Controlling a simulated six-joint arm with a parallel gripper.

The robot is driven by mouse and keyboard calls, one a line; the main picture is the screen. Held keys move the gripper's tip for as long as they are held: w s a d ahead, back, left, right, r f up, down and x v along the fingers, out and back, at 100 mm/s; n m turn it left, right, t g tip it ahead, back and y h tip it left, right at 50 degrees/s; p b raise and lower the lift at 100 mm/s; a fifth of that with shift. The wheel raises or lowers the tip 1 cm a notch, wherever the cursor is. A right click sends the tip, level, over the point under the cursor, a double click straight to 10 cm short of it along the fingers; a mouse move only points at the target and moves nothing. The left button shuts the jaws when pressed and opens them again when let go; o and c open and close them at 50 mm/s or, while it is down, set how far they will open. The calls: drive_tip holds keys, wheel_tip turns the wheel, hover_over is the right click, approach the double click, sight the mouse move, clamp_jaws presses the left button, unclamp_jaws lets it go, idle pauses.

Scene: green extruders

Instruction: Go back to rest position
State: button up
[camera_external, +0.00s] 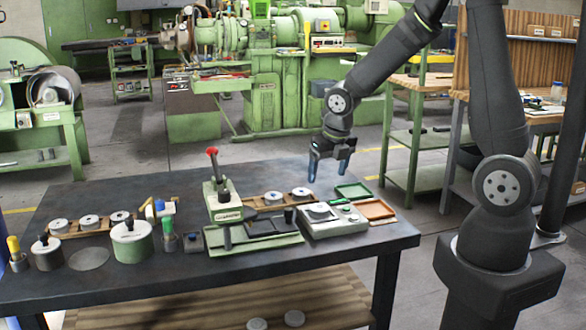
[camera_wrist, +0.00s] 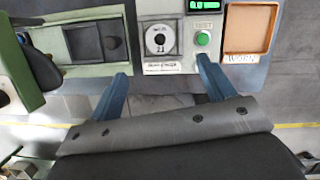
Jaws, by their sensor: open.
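My gripper (camera_external: 328,170) has two blue fingers and hangs above the back right part of the dark workbench (camera_external: 350,254) in the external view. In the wrist view the fingers of my gripper (camera_wrist: 162,88) are spread wide apart with nothing between them. The grey tester (camera_external: 334,222) stands below and in front of the gripper. In the wrist view this tester (camera_wrist: 172,62) shows a round disc (camera_wrist: 161,39) marked 21, a green button (camera_wrist: 203,38) and a lit display. The gripper touches nothing that I can see.
A green press (camera_external: 222,205) with a red knob stands mid-bench. A green tray (camera_external: 353,191) and an orange tray (camera_external: 376,209) lie at the right. A wooden rack (camera_external: 277,199) with discs is behind the tester. Pots (camera_external: 132,243) stand at the left.

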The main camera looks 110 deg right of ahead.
sight(320, 207)
drive_tip(key=x, duration=1)
drive_tip(key=shift+f, duration=0.35)
drive_tip(key=shift+r, duration=0.1)
drive_tip(key=w+v, duration=0.1)
drive_tip(key=v, duration=1.6)
drive_tip(key=x, duration=1.1)
drive_tip(key=s+x, duration=0.1)
drive_tip(key=x, duration=0.5)
wheel_tip(320, 207, up, 7)
drive_tip(key=shift+w+r, duration=0.1)
drive_tip(key=shift+r, duration=0.15)
drive_tip(key=w+f, duration=0.1)
drive_tip(key=w, duration=0.3)
drive_tip(key=w+f, duration=0.1)
drive_tip(key=w, duration=0.4)
drive_tip(key=w+f, duration=0.1)
drive_tip(key=w, duration=0.4)
drive_tip(key=shift+d+f, duration=0.3)
drive_tip(key=shift+o, duration=0.5)
